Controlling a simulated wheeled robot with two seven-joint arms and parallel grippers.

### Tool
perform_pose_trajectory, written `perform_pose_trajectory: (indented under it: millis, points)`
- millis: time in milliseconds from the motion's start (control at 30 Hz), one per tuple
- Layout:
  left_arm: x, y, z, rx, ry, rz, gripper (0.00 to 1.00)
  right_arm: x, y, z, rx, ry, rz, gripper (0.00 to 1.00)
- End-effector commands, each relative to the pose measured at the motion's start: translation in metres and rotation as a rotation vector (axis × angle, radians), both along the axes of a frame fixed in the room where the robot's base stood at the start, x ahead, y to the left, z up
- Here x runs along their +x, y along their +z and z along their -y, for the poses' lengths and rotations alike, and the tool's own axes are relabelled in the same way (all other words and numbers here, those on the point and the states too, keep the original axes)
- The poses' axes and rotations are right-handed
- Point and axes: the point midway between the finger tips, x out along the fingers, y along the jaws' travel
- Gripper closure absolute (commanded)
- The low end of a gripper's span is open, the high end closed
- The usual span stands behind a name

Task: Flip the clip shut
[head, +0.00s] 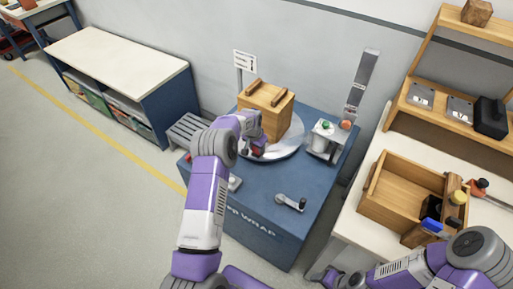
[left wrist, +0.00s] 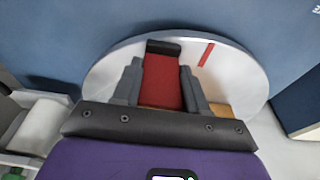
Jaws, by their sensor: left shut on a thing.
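The clip seems to be the red piece with a black end (left wrist: 160,82) in the left wrist view, lying over the pale round turntable (left wrist: 112,65). My left gripper (left wrist: 160,88) has one finger on each side of it and is shut on it. In the head view my left gripper (head: 258,148) is low at the front of the wooden crate (head: 266,95), over the turntable (head: 289,146). The arm hides most of the clip there, so its angle is unclear.
The blue stand (head: 270,233) carries a crank handle (head: 291,203) and a post unit with buttons (head: 326,138). A table with an open wooden box (head: 385,208) stands at right. A white-topped shelf (head: 110,58) is at left. The floor at left is clear.

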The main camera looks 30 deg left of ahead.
Motion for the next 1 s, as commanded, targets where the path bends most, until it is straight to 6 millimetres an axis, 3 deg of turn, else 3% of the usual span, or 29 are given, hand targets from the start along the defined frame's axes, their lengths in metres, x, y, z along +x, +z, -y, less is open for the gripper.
perform_pose_trajectory:
  millis: [67,100,233,567,1000]
  points:
    - [0.003,0.002,0.001,0.000,0.000,0.011,0.88,0.000,0.000,0.000,0.000,0.000,0.000,0.41]
    - [0.003,0.002,0.001,0.000,0.000,0.012,0.53,0.000,0.000,0.000,0.000,0.000,0.000,0.41]
    - [0.003,0.002,0.001,-0.001,0.000,0.010,0.33,0.000,0.000,0.000,0.000,0.000,0.000,0.41]
    - [0.001,0.004,0.000,0.001,0.000,0.006,0.32,0.000,0.001,0.000,0.000,0.000,0.000,0.41]
    - [-0.011,0.068,0.000,0.000,-0.001,0.009,0.32,0.000,0.017,0.000,0.000,0.000,0.000,0.41]
